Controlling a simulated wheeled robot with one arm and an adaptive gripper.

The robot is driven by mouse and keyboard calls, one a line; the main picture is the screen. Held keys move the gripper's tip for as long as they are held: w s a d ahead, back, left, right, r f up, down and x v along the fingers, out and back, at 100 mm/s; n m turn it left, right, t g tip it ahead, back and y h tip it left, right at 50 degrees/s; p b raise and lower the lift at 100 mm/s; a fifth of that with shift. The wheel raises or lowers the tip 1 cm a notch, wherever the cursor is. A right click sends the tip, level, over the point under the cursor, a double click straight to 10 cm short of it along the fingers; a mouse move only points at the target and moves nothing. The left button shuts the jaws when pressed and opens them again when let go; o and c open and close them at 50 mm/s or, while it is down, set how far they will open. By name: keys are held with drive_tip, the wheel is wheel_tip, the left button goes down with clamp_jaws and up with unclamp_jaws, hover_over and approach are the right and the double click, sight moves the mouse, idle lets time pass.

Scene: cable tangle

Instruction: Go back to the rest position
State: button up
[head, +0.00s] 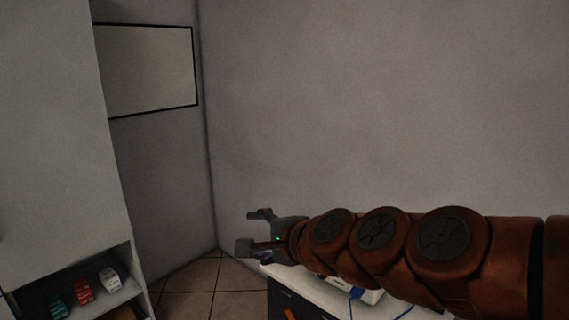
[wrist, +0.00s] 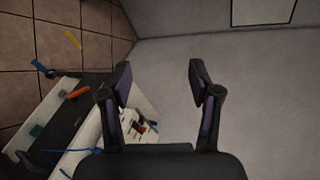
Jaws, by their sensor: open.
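My gripper (head: 254,231) is at the end of my orange arm, which reaches in from the right in the head view. It is open and empty, in the air near the left end of a white-topped desk. In the wrist view my gripper (wrist: 160,82) shows two dark fingers spread apart with nothing between them. The plain wall lies beyond the fingers.
The desk (head: 327,295) carries blue cables (head: 356,293) and a white device, partly hidden by my arm. A white cabinet (head: 60,130) with small coloured items on its shelf stands at left. Tiled floor (head: 215,275) lies between. A framed panel (head: 150,70) hangs on the wall.

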drive_tip(key=s+d+f+n+g+h+p, duration=0.1)
drive_tip(key=s+d+f+n+g+h, duration=0.15)
drive_tip(key=s+d+f+n, duration=0.35)
drive_tip(key=s+d+f+n+g+h+p, duration=0.1)
drive_tip(key=s+d+f+n+g+h, duration=0.2)
drive_tip(key=s+f, duration=0.4)
drive_tip(key=s+d+f+n+g+h, duration=0.1)
drive_tip(key=s+d+g, duration=0.2)
drive_tip(key=s+d, duration=0.4)
drive_tip(key=s+d+f+n+g+h, duration=0.2)
drive_tip(key=s+d+g, duration=0.1)
drive_tip(key=s+d, duration=0.4)
drive_tip(key=shift+s+n, duration=0.3)
drive_tip(key=shift+s, duration=0.9)
drive_tip(key=shift+c, duration=0.2)
